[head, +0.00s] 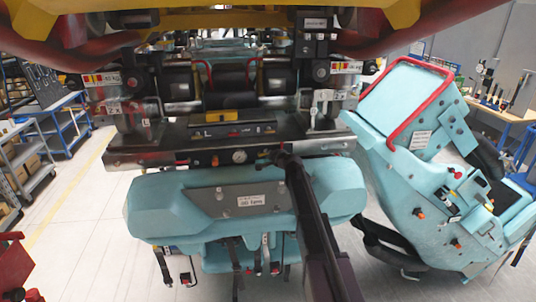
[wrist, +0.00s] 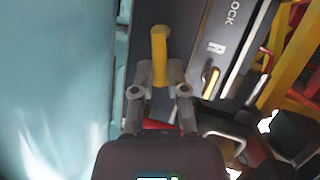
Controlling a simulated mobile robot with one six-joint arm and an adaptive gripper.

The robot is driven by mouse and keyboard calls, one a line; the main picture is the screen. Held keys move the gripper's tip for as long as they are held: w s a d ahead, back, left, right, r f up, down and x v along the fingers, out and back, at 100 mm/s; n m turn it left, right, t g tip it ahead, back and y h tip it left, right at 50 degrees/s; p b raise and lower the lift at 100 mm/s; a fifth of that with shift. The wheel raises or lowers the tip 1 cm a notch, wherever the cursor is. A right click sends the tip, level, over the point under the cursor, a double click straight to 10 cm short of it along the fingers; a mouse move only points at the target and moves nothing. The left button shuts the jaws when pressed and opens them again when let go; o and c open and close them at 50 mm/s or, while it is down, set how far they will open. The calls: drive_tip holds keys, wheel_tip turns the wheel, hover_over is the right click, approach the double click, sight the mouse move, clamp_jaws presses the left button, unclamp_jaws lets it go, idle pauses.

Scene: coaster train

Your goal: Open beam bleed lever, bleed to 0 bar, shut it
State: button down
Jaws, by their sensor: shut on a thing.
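My gripper (wrist: 160,80) is shut on a yellow lever (wrist: 159,45) in the wrist view. The lever's upper end stands out beyond my fingertips, and its lower part is partly hidden between the fingers. In the head view my gripper (head: 283,157) is at the dark beam (head: 190,158), to the right of a round white gauge (head: 239,156). The gauge is too small to read. The lever cannot be made out in the head view behind my gripper and arm.
A light-blue seat unit (head: 250,198) with a white label hangs just below the beam. Another light-blue seat with a red bar (head: 420,110) stands tilted at the right. A workbench (head: 60,125) is at the left.

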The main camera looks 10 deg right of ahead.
drive_tip(key=c, duration=0.7)
unclamp_jaws()
drive_tip(key=shift+o, duration=0.2)
drive_tip(key=shift+f+b, duration=0.2)
drive_tip(key=shift+b, duration=0.15)
drive_tip(key=shift+d+f+m+t+y+b, duration=0.15)
drive_tip(key=shift+f+m+t+y+b, duration=0.35)
drive_tip(key=shift+m+b, duration=0.75)
drive_tip(key=p+v, duration=0.3)
drive_tip(key=v, duration=1.1)
drive_tip(key=s+a+f+n+g+b, duration=0.3)
drive_tip(key=s+a+f+n+b, duration=0.1)
drive_tip(key=f, duration=0.5)
drive_tip(key=s+a+f+n+g+b, duration=0.4)
drive_tip(key=s+f+b, duration=0.2)
drive_tip(key=s+f, duration=0.2)
drive_tip(key=shift+a+f+y, duration=0.2)
drive_tip(key=shift+f+y, duration=0.1)
drive_tip(key=shift+f, duration=0.35)
drive_tip(key=shift+n, duration=0.25)
